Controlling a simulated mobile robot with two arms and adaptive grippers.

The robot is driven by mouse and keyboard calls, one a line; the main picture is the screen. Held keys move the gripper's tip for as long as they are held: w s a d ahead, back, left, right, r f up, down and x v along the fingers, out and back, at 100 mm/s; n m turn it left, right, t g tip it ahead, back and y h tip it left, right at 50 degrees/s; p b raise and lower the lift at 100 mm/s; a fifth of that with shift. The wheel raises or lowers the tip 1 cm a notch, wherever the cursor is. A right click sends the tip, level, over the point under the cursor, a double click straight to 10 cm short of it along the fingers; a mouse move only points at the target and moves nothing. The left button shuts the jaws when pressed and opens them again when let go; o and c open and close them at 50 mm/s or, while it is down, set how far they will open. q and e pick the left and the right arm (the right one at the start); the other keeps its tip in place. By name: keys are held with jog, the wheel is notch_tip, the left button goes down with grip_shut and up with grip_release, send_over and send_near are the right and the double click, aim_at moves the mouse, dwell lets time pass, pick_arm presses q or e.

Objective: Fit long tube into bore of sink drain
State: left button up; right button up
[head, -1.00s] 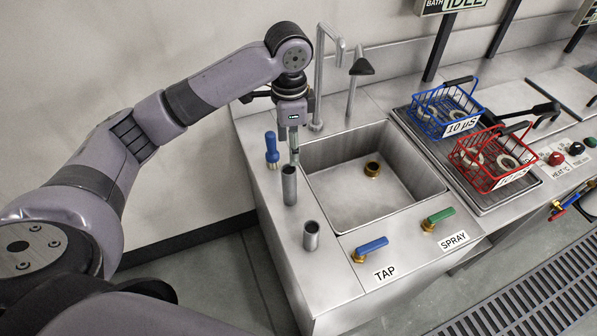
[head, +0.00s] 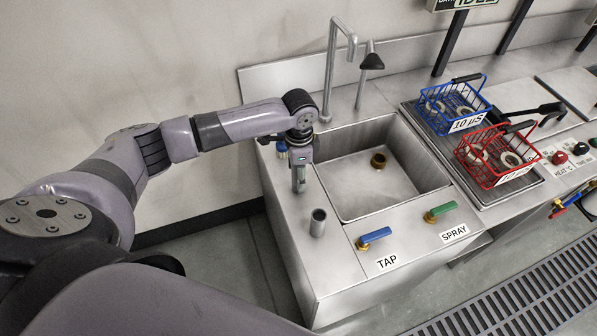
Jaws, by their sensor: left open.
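The brass sink drain (head: 378,161) sits in the floor of the steel sink, its round bore facing up. The long grey tube (head: 298,184) stands upright on the counter left of the sink. My left gripper (head: 299,168) points down at the top of this tube and is open. The gripper covers the tube's upper end, so I cannot tell whether its fingers are around or just above it. A shorter grey tube (head: 318,222) stands upright nearer the front, open at the top. My right gripper is not in view.
The sink's rim (head: 335,208) lies just right of the tubes. A tall faucet (head: 332,70) and a black-headed sprayer (head: 371,62) stand behind. A blue-handled item (head: 282,149) is partly hidden behind my gripper. Blue (head: 375,236) and green (head: 441,210) valve levers sit in front. Baskets stand right.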

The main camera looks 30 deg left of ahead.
pick_arm(q)
jog(key=shift+f, duration=0.95)
jog(key=c, duration=1.1)
grip_shut()
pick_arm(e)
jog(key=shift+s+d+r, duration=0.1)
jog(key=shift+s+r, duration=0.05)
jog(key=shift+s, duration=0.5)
